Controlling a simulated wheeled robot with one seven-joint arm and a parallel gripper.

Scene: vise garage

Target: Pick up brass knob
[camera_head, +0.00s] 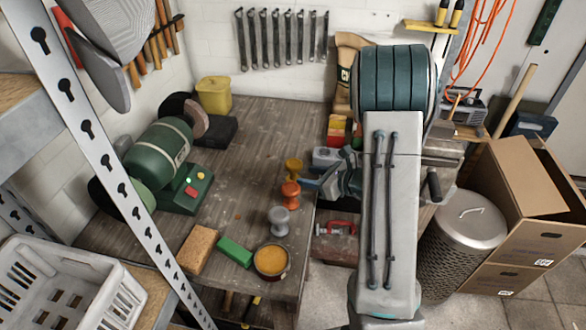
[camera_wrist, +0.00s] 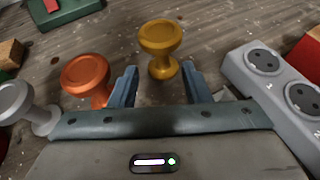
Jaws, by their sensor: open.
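The brass knob (camera_head: 293,167) stands upright on the wooden workbench (camera_head: 245,130), near its right side. In the wrist view the brass knob (camera_wrist: 160,48) is just ahead of my gripper (camera_wrist: 159,82), between the lines of its two blue fingers. The fingers are apart with nothing held. A copper-orange knob (camera_head: 290,194) stands in front of the brass one; in the wrist view it (camera_wrist: 86,80) is close beside the left finger. A grey knob (camera_head: 279,220) stands further forward and shows at the wrist view's left edge (camera_wrist: 18,104).
A grey socket block (camera_wrist: 268,65) lies right of my gripper. A green block (camera_head: 235,251), a brown block (camera_head: 197,248) and a round orange-filled tin (camera_head: 271,260) lie at the bench's front. A green bench grinder (camera_head: 158,152) stands left. The bench's middle is clear.

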